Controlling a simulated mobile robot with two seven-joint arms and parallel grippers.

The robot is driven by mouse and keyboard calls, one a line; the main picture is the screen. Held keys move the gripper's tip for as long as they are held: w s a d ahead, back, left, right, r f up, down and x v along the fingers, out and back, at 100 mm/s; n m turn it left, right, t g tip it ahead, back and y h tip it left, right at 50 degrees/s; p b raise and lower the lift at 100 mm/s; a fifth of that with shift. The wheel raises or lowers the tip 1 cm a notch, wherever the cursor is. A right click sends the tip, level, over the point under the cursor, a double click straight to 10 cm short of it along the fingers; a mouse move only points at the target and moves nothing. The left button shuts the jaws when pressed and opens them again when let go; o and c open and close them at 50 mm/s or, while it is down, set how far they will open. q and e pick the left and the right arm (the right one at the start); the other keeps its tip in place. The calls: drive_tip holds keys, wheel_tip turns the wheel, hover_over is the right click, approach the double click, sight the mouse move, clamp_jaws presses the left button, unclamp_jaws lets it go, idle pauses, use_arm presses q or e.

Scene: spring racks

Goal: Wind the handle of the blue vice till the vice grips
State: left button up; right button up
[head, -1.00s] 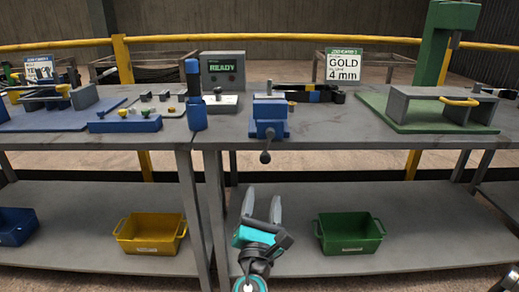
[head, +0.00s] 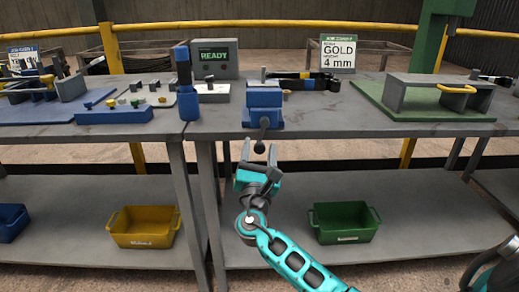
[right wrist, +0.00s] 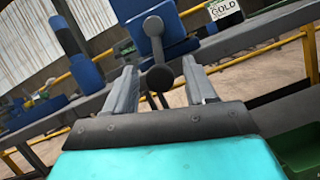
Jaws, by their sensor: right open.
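The blue vice (head: 264,101) stands at the front edge of the grey workbench. Its dark handle (head: 262,133) hangs at the vice's front, with a ball end low down. My right gripper (head: 259,152) is open just below and in front of the handle, its fingers pointing up toward it. In the right wrist view the handle (right wrist: 154,50) reaches down from the blue vice (right wrist: 158,22), and its lower ball shows between the two open fingers (right wrist: 160,90). I cannot tell whether the fingers touch it. My left gripper is not in view.
The workbench (head: 340,122) has a green press base (head: 375,98) on the right and a blue post (head: 188,100) left of the vice. A grey box reading READY (head: 214,58) stands behind. Yellow (head: 143,226) and green (head: 345,222) bins sit on the lower shelf.

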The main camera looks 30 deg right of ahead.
drive_tip(key=shift+w+d+r, duration=0.15)
drive_tip(key=shift+w+d, duration=0.15)
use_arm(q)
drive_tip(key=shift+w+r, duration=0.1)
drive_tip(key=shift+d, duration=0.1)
use_arm(e)
drive_tip(key=c, duration=1)
drive_tip(key=shift+w+a+m+g+h+b, duration=0.2)
drive_tip(key=shift+a+m+g+h+b, duration=0.25)
drive_tip(key=shift+m, duration=0.45)
drive_tip(key=shift+c, duration=0.2)
drive_tip(key=shift+w+a+r+m+g+h+b, duration=0.15)
drive_tip(key=shift+m+g+h+b, duration=0.3)
drive_tip(key=shift+m, duration=0.65)
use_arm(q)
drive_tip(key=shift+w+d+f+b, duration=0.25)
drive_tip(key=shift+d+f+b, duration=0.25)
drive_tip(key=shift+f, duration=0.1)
use_arm(e)
drive_tip(key=m+g, duration=0.1)
drive_tip(key=m, duration=0.2)
drive_tip(key=w+a+r+m+g, duration=0.1)
drive_tip(key=m, duration=0.1)
drive_tip(key=a+r+m+g, duration=0.1)
drive_tip(key=m, duration=0.2)
drive_tip(key=shift+w+r+m, duration=0.15)
drive_tip(key=shift+r+m, duration=0.1)
drive_tip(key=shift+m, duration=0.05)
